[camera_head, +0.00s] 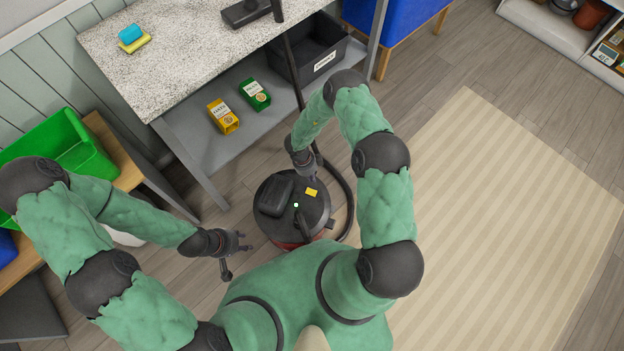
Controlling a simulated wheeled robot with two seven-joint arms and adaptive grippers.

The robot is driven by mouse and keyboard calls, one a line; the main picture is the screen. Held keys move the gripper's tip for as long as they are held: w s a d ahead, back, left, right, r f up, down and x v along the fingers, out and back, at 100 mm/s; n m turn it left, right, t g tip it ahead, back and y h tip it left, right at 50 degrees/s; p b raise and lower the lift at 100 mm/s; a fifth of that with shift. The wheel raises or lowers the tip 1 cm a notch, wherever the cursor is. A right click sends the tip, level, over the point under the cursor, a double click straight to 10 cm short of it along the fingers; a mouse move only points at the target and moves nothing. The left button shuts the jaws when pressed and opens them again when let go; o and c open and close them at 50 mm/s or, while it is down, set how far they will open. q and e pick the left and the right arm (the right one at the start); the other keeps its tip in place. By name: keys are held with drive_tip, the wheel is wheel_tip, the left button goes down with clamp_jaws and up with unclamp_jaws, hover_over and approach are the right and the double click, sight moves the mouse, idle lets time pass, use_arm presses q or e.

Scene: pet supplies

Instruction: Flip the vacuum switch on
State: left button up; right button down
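The vacuum (267,222) is a round black canister with a reddish lower body. It stands on the wood floor in front of the workbench. Its top carries a yellow label (311,192) and a small bright green dot (296,205). I cannot make out the switch's position. My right gripper (310,176) points down at the far edge of the vacuum's top, close to the yellow label; its fingers are too small and dark to read. My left gripper (237,257) is to the left of the vacuum, with its fingers spread and nothing between them.
The black hose (347,190) curves around the vacuum's right side. The speckled workbench (160,55) has a lower shelf with yellow (222,117) and green (255,95) boxes and a dark bin (322,45). A striped rug (500,200) lies clear at right.

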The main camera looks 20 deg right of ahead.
drive_tip(key=shift+p+v, duration=0.45)
drive_tip(key=shift+v, duration=1.15)
drive_tip(key=shift+s+d, duration=0.15)
drive_tip(key=shift+s, duration=0.05)
